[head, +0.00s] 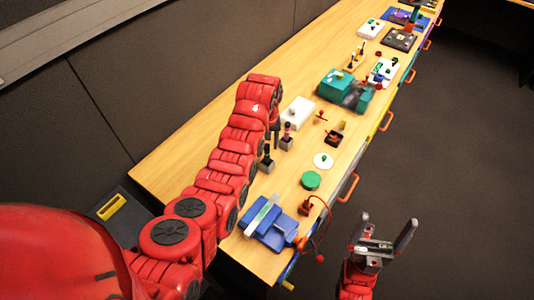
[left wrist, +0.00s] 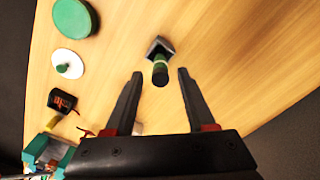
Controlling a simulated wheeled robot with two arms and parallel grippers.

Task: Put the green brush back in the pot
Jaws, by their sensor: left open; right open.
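A dark brush with a green band stands in a small grey pot (head: 266,165) on the bench in the head view. In the left wrist view the green brush (left wrist: 160,70) rises from the grey pot (left wrist: 160,46), its dark end toward the camera. My left gripper (left wrist: 156,75) is open, with the brush in line between its fingers; touching or apart cannot be told. In the head view my left gripper (head: 275,123) is largely hidden by its own arm. A second grey pot (head: 286,144) holds a pink-banded brush. My right gripper (head: 385,235) is open and empty beyond the bench edge.
A blue device (head: 272,222) sits at the near end. Orange handles (head: 348,187) stick out along the bench front.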

